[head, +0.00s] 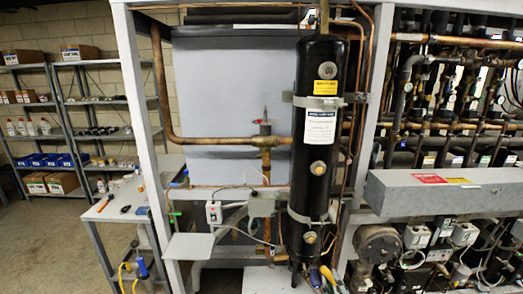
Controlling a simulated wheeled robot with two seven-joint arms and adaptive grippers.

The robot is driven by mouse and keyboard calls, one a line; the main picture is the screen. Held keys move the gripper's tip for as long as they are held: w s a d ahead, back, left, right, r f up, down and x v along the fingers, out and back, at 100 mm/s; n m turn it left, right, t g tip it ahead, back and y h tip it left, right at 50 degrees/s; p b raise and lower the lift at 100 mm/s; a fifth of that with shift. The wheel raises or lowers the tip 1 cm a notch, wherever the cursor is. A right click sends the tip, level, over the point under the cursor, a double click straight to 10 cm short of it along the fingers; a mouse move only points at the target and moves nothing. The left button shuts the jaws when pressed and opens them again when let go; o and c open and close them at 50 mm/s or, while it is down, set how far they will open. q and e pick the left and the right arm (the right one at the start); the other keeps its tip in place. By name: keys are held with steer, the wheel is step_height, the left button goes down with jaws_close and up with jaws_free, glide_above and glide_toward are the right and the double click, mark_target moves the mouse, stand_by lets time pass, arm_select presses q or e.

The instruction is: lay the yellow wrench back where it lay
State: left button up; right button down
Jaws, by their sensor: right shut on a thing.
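The yellow wrench (328,275) shows as a small yellow piece at the bottom of the picture, just right of the foot of the black cylinder. Only a small part can be made out, and its far end is hidden or cut off by the picture edge. My right gripper (324,284) is at the bottom edge, small and hard to separate from the parts around it. It is shut on the wrench. Whether the wrench touches anything below it I cannot tell. My left gripper is not in view.
The tall black cylinder (319,150) stands in the pale rack frame. A long grey box (440,191) juts out at right above several valves and gauges. A small side table (118,213) with tools stands at left. Shelves (98,100) line the back wall. Floor at left is open.

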steer(key=shift+s+f, duration=0.9)
steer(key=shift+f, duration=0.3)
steer(key=shift+s+f, duration=0.85)
steer(key=shift+f, duration=0.35)
steer(key=shift+w+a, duration=0.1)
steer(key=shift+a, duration=0.1)
